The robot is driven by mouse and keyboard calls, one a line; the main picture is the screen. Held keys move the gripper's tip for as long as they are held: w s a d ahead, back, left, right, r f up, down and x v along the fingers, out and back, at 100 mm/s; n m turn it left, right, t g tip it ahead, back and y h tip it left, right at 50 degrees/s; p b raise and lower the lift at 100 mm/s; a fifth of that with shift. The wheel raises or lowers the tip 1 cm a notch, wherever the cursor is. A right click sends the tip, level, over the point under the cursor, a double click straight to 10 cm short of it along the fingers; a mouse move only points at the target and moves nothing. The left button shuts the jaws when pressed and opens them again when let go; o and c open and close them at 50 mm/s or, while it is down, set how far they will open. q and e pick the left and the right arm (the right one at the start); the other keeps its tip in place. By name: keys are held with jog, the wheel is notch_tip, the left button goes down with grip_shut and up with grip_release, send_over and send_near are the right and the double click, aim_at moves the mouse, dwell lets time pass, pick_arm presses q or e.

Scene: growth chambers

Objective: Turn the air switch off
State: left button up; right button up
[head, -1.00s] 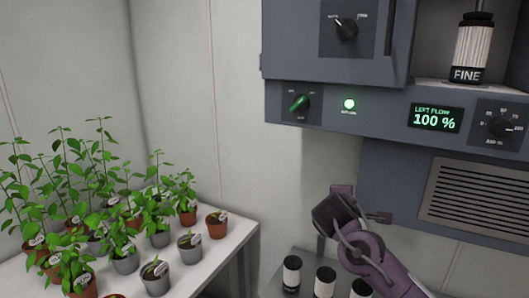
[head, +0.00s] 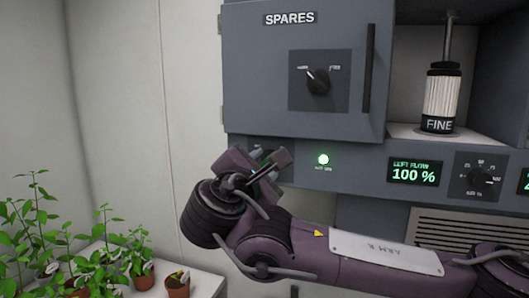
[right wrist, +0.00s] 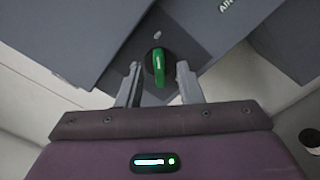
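The air switch (right wrist: 158,66) is a green-handled rotary knob on a dark plate, seen in the right wrist view with its handle roughly in line with my fingers. My right gripper (head: 268,168) is at the left end of the control panel in the head view and hides most of the switch there. In the right wrist view its two fingers (right wrist: 158,75) are open, one on each side of the knob, with gaps showing. A green lamp (head: 323,159) beside the switch is lit. My left gripper is out of view.
Above is a grey SPARES door (head: 290,45) with a black knob (head: 317,80) and a long handle (head: 369,68). To the right are a display (head: 414,173) reading LEFT FLOW 100 %, a dial (head: 482,177) and a FINE cartridge (head: 441,95). Potted plants (head: 110,255) stand lower left.

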jog(key=shift+p+x, duration=0.3)
jog(key=shift+x, duration=0.7)
grip_shut()
